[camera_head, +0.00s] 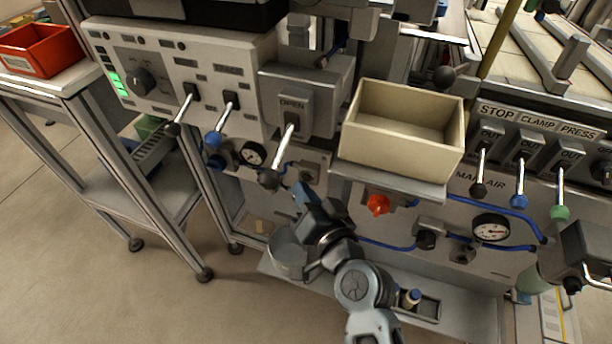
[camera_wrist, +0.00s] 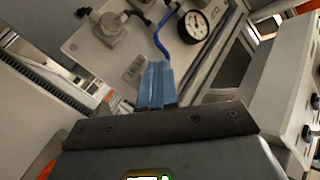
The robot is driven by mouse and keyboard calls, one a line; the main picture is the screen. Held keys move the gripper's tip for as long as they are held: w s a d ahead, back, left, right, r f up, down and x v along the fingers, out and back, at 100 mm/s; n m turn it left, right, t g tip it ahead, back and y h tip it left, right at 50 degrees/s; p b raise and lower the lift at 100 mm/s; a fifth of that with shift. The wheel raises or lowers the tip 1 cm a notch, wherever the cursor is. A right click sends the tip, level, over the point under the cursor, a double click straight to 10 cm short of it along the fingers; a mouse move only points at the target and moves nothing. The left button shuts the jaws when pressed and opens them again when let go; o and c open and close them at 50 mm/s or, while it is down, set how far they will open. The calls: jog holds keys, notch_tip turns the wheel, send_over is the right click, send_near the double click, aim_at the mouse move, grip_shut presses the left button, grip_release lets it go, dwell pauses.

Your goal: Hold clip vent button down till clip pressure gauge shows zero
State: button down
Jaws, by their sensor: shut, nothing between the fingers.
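My gripper (camera_head: 303,195) is in front of the lower panel, below the OPEN lever. Its blue fingers are shut and empty; they also show in the wrist view (camera_wrist: 156,82), pointing at the light panel. A small round gauge (camera_head: 253,154) with a white dial sits on the panel left of the gripper. A gauge with a dark rim and some red on its dial shows in the wrist view (camera_wrist: 193,27), beyond the fingertips; its reading is too small to tell. I cannot make out the vent button; the fingers may hide it. Contact with the panel cannot be told.
The OPEN lever (camera_head: 291,134) juts out just above the gripper. A cream bin (camera_head: 404,148) stands to the right, above a red knob (camera_head: 377,205). A blue hose (camera_wrist: 160,36) runs close to the fingers. A red bin (camera_head: 40,50) stands on the left cart.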

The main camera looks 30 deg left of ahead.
jog(key=shift+s+d, duration=0.1)
jog(key=shift+s, duration=0.2)
jog(key=s, duration=0.2)
jog(key=s+d+p, duration=0.1)
jog(key=s, duration=0.2)
dwell(0.4)
dwell(0.4)
